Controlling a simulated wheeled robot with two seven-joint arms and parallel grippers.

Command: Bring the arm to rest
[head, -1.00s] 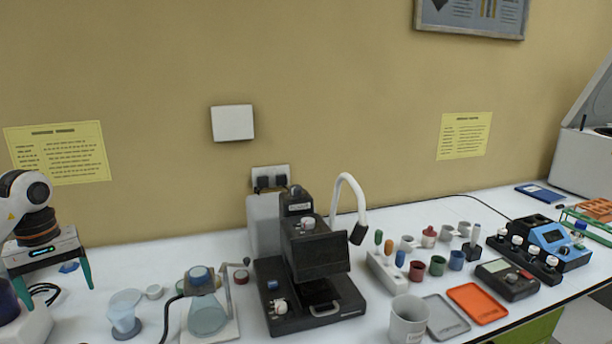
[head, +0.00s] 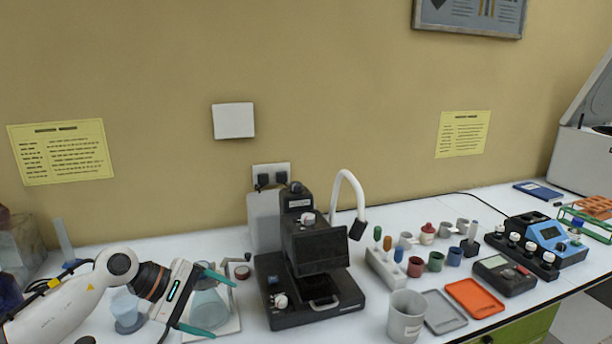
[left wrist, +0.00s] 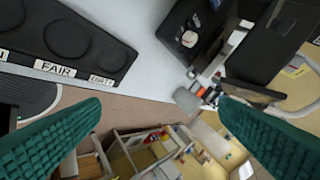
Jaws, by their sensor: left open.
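My left gripper (head: 222,304) comes in from the left in the head view. Its two green fingers are spread apart with nothing between them. It points right, in front of the glass flask (head: 209,308) and partly covering it; whether it touches cannot be told. In the left wrist view the green fingers (left wrist: 158,128) stand wide apart at the left and right, over the bench edge. My right gripper is not in view.
A black machine (head: 310,280) stands right of the left gripper. A grey cup (head: 406,318), a grey tray (head: 444,312) and an orange tray (head: 474,297) lie farther right. A plastic beaker (head: 126,308) stands behind my left arm. A labelled black holder (left wrist: 70,40) shows in the left wrist view.

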